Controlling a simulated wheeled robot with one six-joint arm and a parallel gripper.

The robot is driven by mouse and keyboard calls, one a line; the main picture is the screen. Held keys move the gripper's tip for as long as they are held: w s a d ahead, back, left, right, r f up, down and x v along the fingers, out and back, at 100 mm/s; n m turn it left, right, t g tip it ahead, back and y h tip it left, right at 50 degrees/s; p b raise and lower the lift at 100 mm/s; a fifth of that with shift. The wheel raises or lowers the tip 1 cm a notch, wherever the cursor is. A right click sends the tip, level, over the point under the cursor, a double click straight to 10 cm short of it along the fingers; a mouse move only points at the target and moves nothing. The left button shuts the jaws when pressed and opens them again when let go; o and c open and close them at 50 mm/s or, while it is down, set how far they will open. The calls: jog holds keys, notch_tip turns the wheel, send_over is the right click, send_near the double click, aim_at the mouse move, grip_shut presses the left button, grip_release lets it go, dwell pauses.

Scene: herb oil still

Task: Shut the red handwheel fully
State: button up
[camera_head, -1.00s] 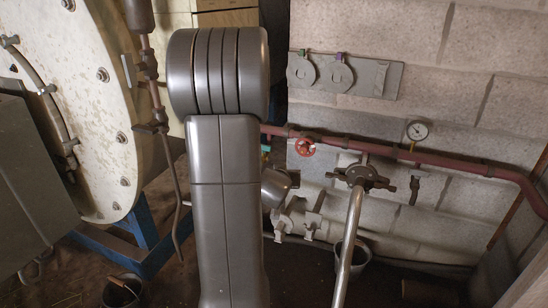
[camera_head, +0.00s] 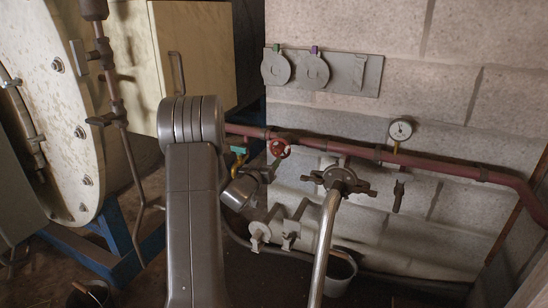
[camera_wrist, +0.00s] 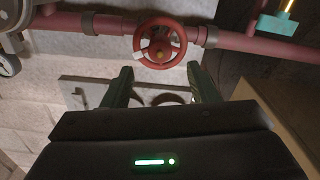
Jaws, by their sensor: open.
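The red handwheel (camera_head: 280,148) sits on the dark red pipe (camera_head: 455,170) along the block wall, just right of my arm in the head view. My gripper (camera_wrist: 160,76) is open, one finger on each side below the wheel in the picture. Nothing is between the fingers, and they appear apart from the rim.
A teal fitting with a yellow part (camera_head: 238,158) is left of the handwheel. A pressure gauge (camera_head: 401,130) and a dark valve body on a silver pipe (camera_head: 325,230) are to its right. A grey plate with two discs (camera_head: 345,75) is above. A bucket (camera_head: 341,270) stands below.

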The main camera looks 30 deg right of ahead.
aim_at(277, 153)
jog(key=x, duration=0.6)
jog(key=shift+w+d, duration=0.2)
jog(key=shift+d, duration=0.05)
jog(key=c, duration=1)
